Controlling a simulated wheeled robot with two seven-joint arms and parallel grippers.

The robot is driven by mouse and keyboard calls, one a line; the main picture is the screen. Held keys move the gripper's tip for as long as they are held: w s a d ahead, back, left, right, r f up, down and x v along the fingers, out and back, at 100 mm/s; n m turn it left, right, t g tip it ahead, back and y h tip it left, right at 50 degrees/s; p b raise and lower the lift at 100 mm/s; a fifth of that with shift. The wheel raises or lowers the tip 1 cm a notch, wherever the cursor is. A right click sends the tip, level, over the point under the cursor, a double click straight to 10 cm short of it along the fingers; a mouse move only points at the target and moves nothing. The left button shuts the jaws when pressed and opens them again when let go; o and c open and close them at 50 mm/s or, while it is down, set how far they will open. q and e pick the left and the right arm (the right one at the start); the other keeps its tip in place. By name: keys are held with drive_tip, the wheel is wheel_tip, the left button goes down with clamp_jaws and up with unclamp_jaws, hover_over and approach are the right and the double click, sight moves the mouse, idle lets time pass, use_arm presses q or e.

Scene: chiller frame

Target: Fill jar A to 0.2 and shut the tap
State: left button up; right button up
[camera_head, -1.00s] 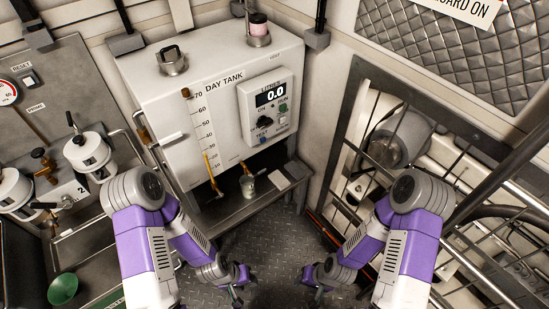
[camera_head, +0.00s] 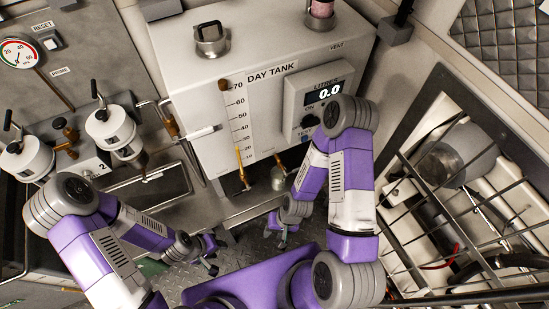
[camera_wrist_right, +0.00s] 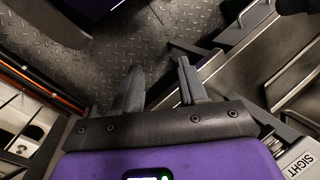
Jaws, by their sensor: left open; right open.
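A small jar (camera_head: 278,180) stands on the shelf under the day tank (camera_head: 285,80); no letter on it is readable, and I cannot tell its contents. A small brass tap (camera_head: 278,160) is just above it, on the tank's lower front. The litres display (camera_head: 328,92) reads 0.0. My right gripper (camera_head: 284,241) is open and empty, below and in front of the jar and apart from it. In the right wrist view its fingers (camera_wrist_right: 158,68) are spread over the floor. My left gripper (camera_head: 210,266) is open and empty, lower left of the jar.
A sight gauge (camera_head: 239,155) with orange liquid runs down the tank's front left. White filter housings (camera_head: 110,130) and a sink (camera_head: 150,188) are at left. Ribbed floor (camera_head: 255,246) lies free below the shelf.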

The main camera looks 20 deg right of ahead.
drive_tip(key=s+d+f+m+g+y, duration=0.1)
drive_tip(key=s+d+m+g, duration=0.15)
drive_tip(key=m, duration=0.45)
drive_tip(key=n+t+y, duration=0.3)
drive_tip(key=n+t, duration=1.6)
drive_tip(key=n, duration=1.6)
approach(298, 168)
drive_tip(key=x, duration=0.7)
drive_tip(key=b+x, duration=0.1)
drive_tip(key=x, duration=0.2)
drive_tip(key=shift+f, duration=0.4)
drive_tip(key=shift+g, duration=0.25)
clamp_jaws()
